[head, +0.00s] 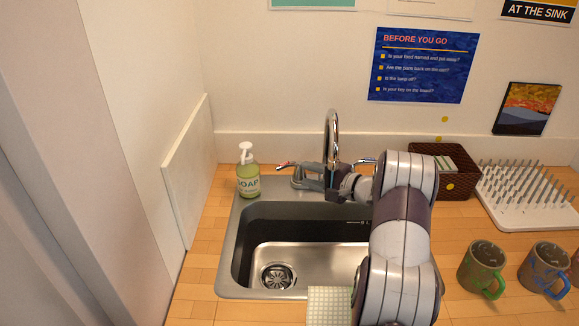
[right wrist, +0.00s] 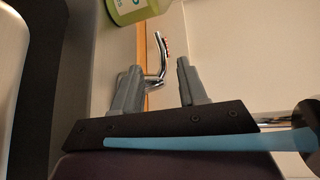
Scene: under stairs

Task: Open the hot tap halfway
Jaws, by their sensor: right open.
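The hot tap lever (head: 283,163) is a slim chrome handle with a red mark, at the back left of the sink beside the tall chrome spout (head: 331,135). In the right wrist view the lever (right wrist: 160,45) rises beyond and between my fingertips, its lower part close to the left finger. My right gripper (head: 299,176) reaches in from the right, open, with its fingers around the foot of the lever. It also shows in the right wrist view (right wrist: 158,72). I cannot tell whether a finger touches the lever. My left gripper is out of view.
A green soap bottle (head: 248,178) stands just left of the lever. The steel sink (head: 240,240) lies in front. A dark woven box (head: 428,155), a drying rack (head: 540,210) and mugs (head: 482,267) are on the right. A white panel (head: 187,165) bounds the left.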

